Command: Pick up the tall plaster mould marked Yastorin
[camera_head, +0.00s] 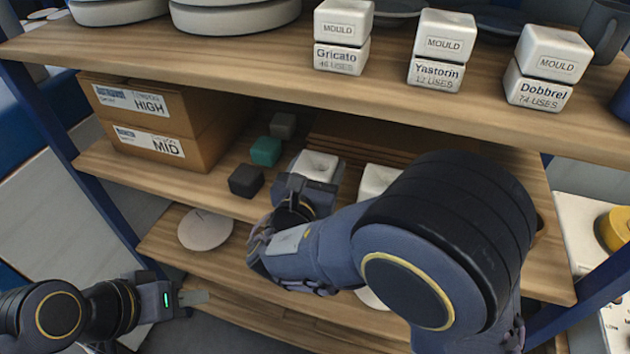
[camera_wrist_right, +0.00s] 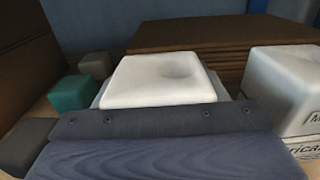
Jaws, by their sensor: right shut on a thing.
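A white mould (camera_head: 437,50) marked Yastorin, 12 uses, stands on the top shelf between the Gricato mould (camera_head: 341,36) and the Dobbrel mould (camera_head: 546,67). On the shelf below, my right gripper (camera_head: 310,185) is shut on another white mould (camera_head: 318,166). That mould's top fills the middle of the right wrist view (camera_wrist_right: 160,80); its label is hidden. A second white lower mould (camera_head: 379,180) is to its right, and the right wrist view shows part of its label, "rica" (camera_wrist_right: 305,147). My left gripper (camera_head: 193,298) is low at the left, apart from the moulds; its jaw opening is unclear.
Cardboard boxes (camera_head: 150,115) marked HIGH and MID are on the middle shelf's left. Small dark (camera_head: 246,181), teal (camera_head: 265,151) and grey (camera_head: 282,125) blocks lie between them and the held mould. The top shelf (camera_head: 240,65) overhangs the right gripper's area. A round plate (camera_head: 205,229) lies lower.

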